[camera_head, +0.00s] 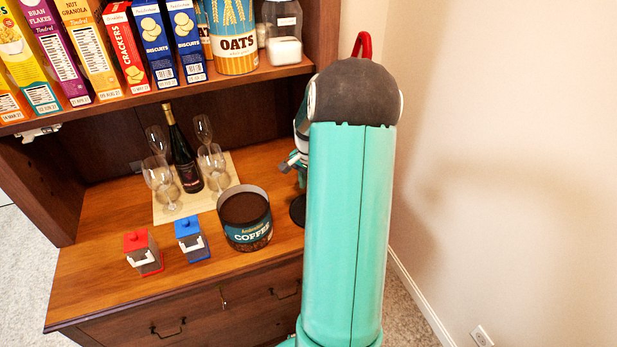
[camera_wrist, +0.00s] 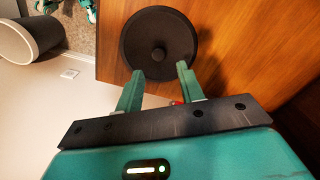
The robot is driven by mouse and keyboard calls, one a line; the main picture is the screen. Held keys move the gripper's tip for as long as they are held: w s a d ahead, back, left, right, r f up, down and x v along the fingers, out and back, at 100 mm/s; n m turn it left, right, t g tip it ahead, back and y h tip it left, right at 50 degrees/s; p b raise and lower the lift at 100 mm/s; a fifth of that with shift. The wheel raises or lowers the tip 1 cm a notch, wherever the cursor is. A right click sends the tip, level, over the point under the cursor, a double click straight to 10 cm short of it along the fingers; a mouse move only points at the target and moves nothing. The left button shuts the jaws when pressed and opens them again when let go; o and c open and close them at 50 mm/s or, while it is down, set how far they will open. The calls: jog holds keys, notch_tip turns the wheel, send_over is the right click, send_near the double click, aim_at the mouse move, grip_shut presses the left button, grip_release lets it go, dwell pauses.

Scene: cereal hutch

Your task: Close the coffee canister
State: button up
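The coffee canister (camera_head: 246,232) stands upright and open on the wooden counter, with brown coffee inside. A dark round lid with a central knob (camera_wrist: 158,32) lies on the counter near its edge, knob toward my wrist camera. In the head view, only a sliver of the lid (camera_head: 298,210) shows, to the right of the canister; my arm hides the rest. My gripper (camera_wrist: 160,70) is open and empty, its two fingertips at the lid's near side, short of the knob in the picture. In the head view my arm mostly hides the gripper.
Behind the canister, a wine bottle (camera_head: 184,155) and several glasses stand on a pale mat (camera_head: 166,213). A red-lidded box (camera_head: 143,254) and a blue-lidded box (camera_head: 193,241) stand left of it. A shelf (camera_head: 150,98) of cereal boxes overhangs the counter. A wall is on the right.

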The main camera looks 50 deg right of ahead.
jog(key=shift+s+d+f, duration=0.15)
jog(key=shift+d+f, duration=0.35)
jog(key=shift+f, duration=0.2)
jog(key=shift+a+f, duration=0.1)
jog(key=shift+a, duration=0.05)
jog(key=shift+s+a+f, duration=0.1)
jog(key=shift+f, duration=1.8)
jog(key=shift+f, duration=0.2)
jog(key=shift+f, duration=0.35)
jog(key=shift+f, duration=0.65)
jog(key=shift+f, duration=0.25)
